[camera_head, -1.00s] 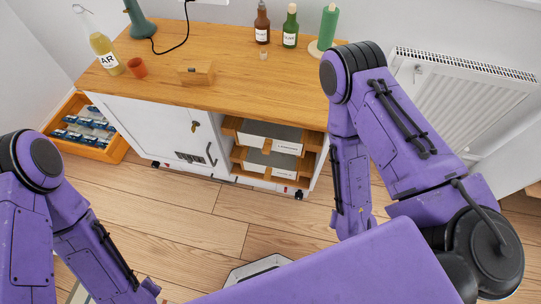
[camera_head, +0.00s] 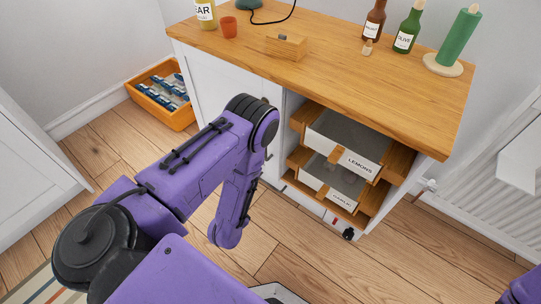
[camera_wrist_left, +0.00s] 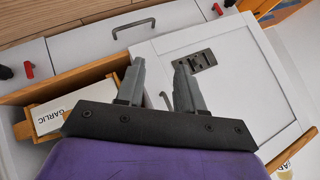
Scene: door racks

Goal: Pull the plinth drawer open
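The plinth drawer is the low white front (camera_wrist_left: 80,45) along the cabinet's foot, with a grey bar handle (camera_wrist_left: 133,28), in the left wrist view. Part of this plinth front (camera_head: 306,197) shows in the head view; my left arm covers the rest. My left gripper (camera_wrist_left: 160,62) is open and empty, its two fingers apart, in front of the cabinet and pointing towards the handle. The handle lies beyond the fingertips, not between them. In the head view the left gripper is hidden behind my forearm. My right gripper is out of view.
Above the plinth, an open bay holds wooden trays labelled LEMONS (camera_head: 360,164) and GARLIC (camera_head: 341,198). A white cabinet door (camera_wrist_left: 230,85) is beside it. An orange crate (camera_head: 165,108) stands on the floor left. Bottles and a block stand on the worktop (camera_head: 340,75).

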